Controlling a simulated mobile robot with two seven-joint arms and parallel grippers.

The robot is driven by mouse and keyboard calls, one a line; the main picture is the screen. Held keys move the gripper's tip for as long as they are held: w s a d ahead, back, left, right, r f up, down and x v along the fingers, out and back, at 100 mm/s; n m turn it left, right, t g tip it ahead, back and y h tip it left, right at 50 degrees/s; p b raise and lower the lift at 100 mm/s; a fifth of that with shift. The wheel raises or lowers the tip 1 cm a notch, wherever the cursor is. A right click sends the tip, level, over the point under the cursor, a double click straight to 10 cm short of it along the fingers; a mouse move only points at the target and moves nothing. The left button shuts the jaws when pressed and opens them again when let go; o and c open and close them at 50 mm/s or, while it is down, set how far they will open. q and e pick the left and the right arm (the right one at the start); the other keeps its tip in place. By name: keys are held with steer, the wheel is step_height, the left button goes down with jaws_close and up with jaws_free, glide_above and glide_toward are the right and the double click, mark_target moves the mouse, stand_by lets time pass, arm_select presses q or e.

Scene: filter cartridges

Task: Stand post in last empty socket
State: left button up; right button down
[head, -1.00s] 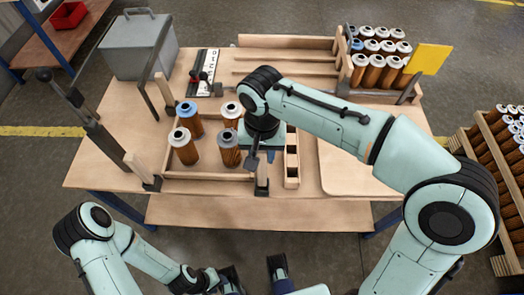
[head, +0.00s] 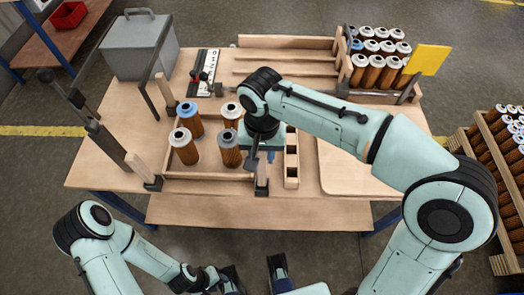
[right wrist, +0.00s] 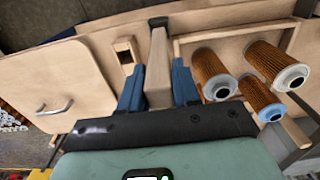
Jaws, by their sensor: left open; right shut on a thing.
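A wooden post (right wrist: 158,80) is between the blue fingers of my right gripper (right wrist: 158,88) in the right wrist view. Its far end meets a dark piece, likely a socket (right wrist: 158,22); I cannot tell whether it is seated. In the head view, the post (head: 261,172) stands at the front right corner of the filter tray (head: 205,172), above a dark base. My arm partly hides the right gripper there. My left gripper (head: 256,277) is open and empty in front of the table.
Several brown filters (head: 184,148) stand in the tray, close left of my right gripper. A narrow wooden block with square holes (head: 291,168) and a flat board (head: 350,170) lie to the right. A filter rack (head: 375,75) stands at the back right, and a grey box (head: 140,48) at the back left.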

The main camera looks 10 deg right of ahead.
mark_target(262, 164)
steer(key=shift+f, duration=0.2)
stand_by(0.4)
steer(key=shift+f+b, duration=1.95)
steer(key=shift+f, duration=0.7)
steer(key=c, duration=0.7)
jaws_free()
steer(key=shift+c, duration=0.2)
steer(key=shift+r, duration=0.4)
step_height(262, 164, up, 13)
steer(key=p, duration=0.3)
steer(key=shift+f, duration=0.2)
